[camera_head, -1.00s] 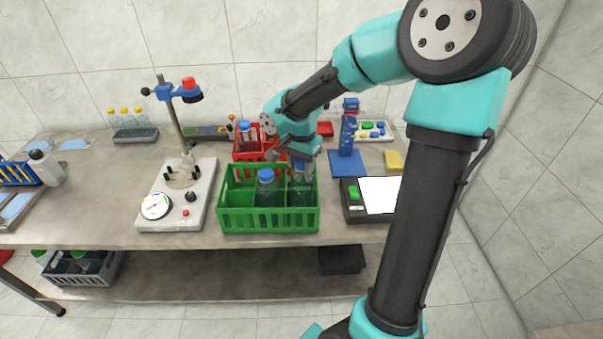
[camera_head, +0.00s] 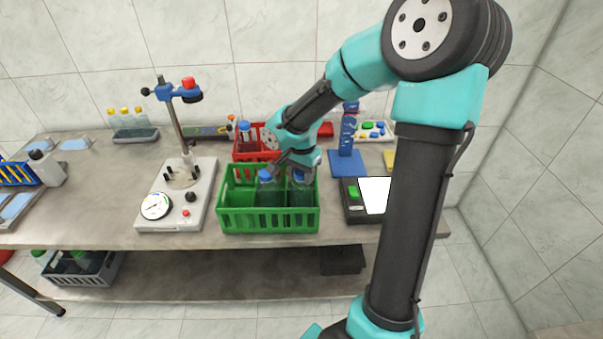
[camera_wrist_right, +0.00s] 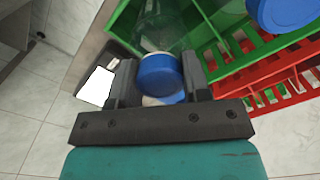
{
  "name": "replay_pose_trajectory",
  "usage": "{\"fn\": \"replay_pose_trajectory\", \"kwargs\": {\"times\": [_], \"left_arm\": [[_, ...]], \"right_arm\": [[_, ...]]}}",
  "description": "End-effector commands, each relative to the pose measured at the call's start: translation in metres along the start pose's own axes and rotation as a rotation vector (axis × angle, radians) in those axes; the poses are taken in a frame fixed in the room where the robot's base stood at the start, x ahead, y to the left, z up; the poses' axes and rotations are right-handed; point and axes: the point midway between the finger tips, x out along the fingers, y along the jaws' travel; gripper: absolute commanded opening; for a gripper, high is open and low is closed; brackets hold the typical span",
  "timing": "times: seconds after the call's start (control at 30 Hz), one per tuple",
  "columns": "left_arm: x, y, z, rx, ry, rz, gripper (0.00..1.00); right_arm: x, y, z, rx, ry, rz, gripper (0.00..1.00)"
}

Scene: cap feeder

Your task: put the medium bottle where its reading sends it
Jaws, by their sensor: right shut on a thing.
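A clear bottle with a blue cap (camera_head: 300,192) stands in the right part of the green crate (camera_head: 268,222), and its lower part shows behind the crate wall. My right gripper (camera_head: 298,170) reaches down over it and is shut on it near the cap. In the right wrist view the blue cap (camera_wrist_right: 162,77) sits between the two fingers of the gripper (camera_wrist_right: 160,88). Another blue-capped bottle (camera_head: 266,191) stands in the crate to the left of the held one; its cap shows in the wrist view (camera_wrist_right: 285,12). My left gripper is out of view.
A gauge stand (camera_head: 176,205) stands left of the green crate. A red crate (camera_head: 246,153) with a bottle is behind it. A scale-like device (camera_head: 355,214) with a white plate and a blue stand (camera_head: 347,165) are to the right.

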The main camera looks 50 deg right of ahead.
Motion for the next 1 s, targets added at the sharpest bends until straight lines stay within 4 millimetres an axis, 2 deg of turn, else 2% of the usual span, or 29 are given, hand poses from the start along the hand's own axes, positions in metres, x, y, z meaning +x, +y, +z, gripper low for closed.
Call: {"fn": "replay_pose_trajectory", "kwargs": {"times": [0.07,0.1,0.37,0.77,1.0], "left_arm": [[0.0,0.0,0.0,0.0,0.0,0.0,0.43],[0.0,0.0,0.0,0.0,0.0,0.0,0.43],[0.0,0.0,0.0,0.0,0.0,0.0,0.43],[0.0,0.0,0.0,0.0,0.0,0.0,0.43],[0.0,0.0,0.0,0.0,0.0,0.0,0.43]], "right_arm": [[0.002,0.0,0.0,0.0,0.0,0.0,0.0],[0.003,0.0,0.0,0.0,0.0,0.001,0.45],[0.002,0.0,0.0,0.0,0.0,0.001,0.69],[-0.005,0.0,0.0,-0.001,0.001,-0.001,0.69],[-0.038,-0.001,0.0,-0.001,0.003,-0.003,0.69]]}}
